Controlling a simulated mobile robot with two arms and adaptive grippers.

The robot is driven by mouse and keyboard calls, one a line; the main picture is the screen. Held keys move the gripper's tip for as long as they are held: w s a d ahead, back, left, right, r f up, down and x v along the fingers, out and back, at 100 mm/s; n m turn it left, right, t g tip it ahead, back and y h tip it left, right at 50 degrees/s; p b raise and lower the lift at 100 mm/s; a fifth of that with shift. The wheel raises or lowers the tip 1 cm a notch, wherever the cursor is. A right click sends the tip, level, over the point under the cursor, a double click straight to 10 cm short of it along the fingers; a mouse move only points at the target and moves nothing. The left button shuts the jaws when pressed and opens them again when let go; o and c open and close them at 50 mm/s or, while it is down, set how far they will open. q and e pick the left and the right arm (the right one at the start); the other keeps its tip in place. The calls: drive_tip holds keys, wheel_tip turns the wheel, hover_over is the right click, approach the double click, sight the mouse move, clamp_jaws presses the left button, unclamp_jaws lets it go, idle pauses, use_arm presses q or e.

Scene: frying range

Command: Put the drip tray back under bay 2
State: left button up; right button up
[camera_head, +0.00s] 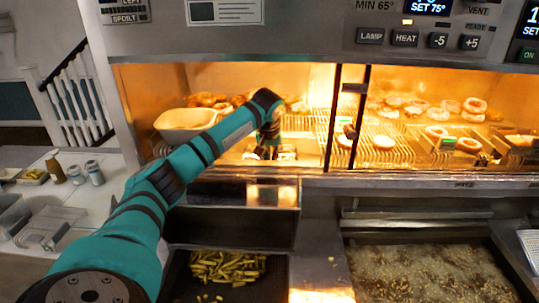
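My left arm reaches from the lower left into the lit left bay of the warming cabinet. My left gripper (264,153) points down, low in that bay near its front edge; it is small and dark, and I cannot tell whether its fingers are open or hold anything. A small pale item (286,153) lies beside it. Below the bay, a shiny metal tray-like part (272,194) shows at the front; I cannot tell whether it is the drip tray. The arm hides part of the bay and its front ledge. My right gripper is out of view.
A beige tub (183,122) stands in the left bay. A dark post (347,115) divides the bays; doughnuts (437,131) lie on racks at right. Below are a basin of fries (228,267) and a fryer vat (425,270). Shakers (94,172) stand on the left counter.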

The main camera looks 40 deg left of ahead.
use_arm(q)
drive_tip(key=o, duration=0.5)
drive_tip(key=shift+c, duration=0.2)
drive_tip(key=shift+r, duration=0.2)
drive_tip(key=shift+s+d+r+b, duration=0.1)
drive_tip(key=shift+r+b, duration=0.25)
drive_tip(key=b+v, duration=0.2)
drive_tip(key=v, duration=0.4)
drive_tip(key=shift+s+d+r, duration=0.1)
drive_tip(key=shift+s+r, duration=0.05)
drive_tip(key=shift+r, duration=0.15)
